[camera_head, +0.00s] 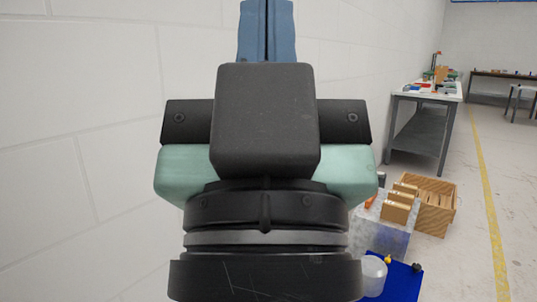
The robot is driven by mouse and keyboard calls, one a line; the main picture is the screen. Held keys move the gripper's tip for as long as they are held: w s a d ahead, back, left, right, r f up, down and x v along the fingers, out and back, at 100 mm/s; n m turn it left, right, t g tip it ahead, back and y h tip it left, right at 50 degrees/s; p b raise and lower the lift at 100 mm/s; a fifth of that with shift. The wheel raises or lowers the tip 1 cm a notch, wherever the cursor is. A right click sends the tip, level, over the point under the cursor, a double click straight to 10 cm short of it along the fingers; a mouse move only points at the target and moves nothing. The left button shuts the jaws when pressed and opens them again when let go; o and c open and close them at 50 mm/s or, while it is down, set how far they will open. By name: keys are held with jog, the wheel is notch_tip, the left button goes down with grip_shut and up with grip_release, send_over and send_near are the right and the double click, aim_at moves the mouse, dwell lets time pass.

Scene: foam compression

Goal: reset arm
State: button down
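My gripper (267,20) fills the middle of the head view, seen from close by and pointing up in the picture. Its two blue fingers lie side by side with only a thin dark line between them, so it looks shut. Nothing shows between the fingers, and the top edge of the picture cuts them near their tips. Below them are its black body, pale green housing and dark wrist rings, which hide much of what lies behind.
At lower right, a grey block (384,237) bears tan pieces (397,211) beside a wooden crate (436,205). A clear container (374,274) stands by a blue mat (401,284). A workbench (420,97) stands farther back. A white wall (80,130) fills the left. Floor by the yellow line (487,190) is clear.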

notch_tip(320, 180, up, 36)
jog(key=p, duration=3.3)
jog(key=shift+w+f, duration=0.15)
jog(key=shift+f, duration=0.05)
